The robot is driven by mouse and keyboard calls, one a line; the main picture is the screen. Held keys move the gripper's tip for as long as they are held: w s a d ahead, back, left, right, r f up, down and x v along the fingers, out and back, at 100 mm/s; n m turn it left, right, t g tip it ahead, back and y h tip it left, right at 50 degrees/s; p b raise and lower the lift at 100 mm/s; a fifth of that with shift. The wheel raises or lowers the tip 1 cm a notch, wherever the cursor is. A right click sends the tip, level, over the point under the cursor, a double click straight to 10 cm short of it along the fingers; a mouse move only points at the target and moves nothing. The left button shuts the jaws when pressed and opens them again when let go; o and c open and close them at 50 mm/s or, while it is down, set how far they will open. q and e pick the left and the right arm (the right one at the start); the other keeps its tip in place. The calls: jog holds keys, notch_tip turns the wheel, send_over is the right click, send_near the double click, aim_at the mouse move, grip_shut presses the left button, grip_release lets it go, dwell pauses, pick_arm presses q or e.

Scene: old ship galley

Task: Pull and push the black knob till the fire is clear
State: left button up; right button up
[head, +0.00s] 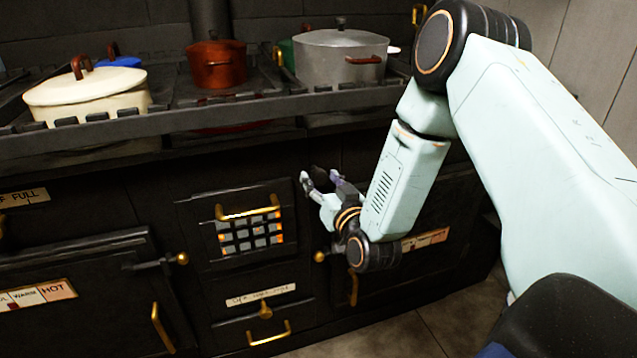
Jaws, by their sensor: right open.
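The black knob (319,174) looks like a small dark round shape on the black stove front, right of the fire grate. My right gripper (320,178) is open, with its fingertips at either side of the knob. I cannot tell whether they touch it. The fire grate (250,235) shows grey squares with orange glow between several of them, mostly at its right and lower edges. A brass handle (247,212) crosses the top of the grate. My left gripper is not in view.
A cream pot (88,95), a red-brown pot (216,64) and a grey pot (340,58) stand on the stovetop behind a rail (200,118). Below the grate is a labelled drawer (262,310). Oven doors flank it. Bare floor (400,338) lies at the lower right.

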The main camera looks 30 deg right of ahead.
jog(key=shift+w, duration=0.65)
jog(key=shift+r, duration=0.1)
grip_shut()
